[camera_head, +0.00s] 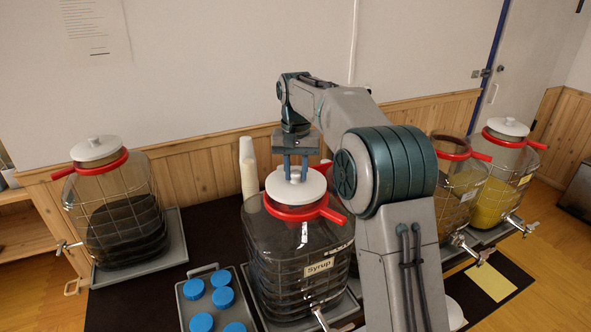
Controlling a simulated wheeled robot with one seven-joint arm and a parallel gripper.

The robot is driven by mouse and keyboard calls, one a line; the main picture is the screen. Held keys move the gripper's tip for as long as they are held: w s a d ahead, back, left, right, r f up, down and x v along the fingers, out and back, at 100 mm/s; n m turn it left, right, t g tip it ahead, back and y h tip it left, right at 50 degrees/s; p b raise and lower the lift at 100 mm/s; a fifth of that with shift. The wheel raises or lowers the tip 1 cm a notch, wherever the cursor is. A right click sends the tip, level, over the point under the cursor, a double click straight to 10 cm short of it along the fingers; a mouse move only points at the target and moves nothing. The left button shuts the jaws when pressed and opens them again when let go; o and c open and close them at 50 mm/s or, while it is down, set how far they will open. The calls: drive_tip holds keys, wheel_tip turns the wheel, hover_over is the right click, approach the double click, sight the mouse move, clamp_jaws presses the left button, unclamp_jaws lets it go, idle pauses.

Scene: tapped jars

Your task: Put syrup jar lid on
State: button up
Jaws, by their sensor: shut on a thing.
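The syrup jar (300,262) stands in the middle, a dark glass jar in a wire cage with a "Syrup" label (319,267) and a red collar with a handle (335,214). A white round lid (296,188) is at its mouth, inside or just above the red collar. I cannot tell whether the lid touches the rim. My gripper (295,172) points down from above with its fingers shut on the lid's knob, which the fingers mostly hide.
A dark jar with its lid on (110,205) stands at left. Two jars with yellow contents, one lidded (500,185) and one with no lid visible (462,190), stand at right. White stacked cups (248,170) stand behind; a tray (183,302) holds several blue-topped items.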

drive_tip(key=o, duration=1)
drive_tip(key=shift+o, duration=0.2)
wheel_tip(320, 180, up, 14)
drive_tip(key=p, duration=0.1)
drive_tip(key=shift+p, duration=0.4)
drive_tip(key=shift+f, duration=0.1)
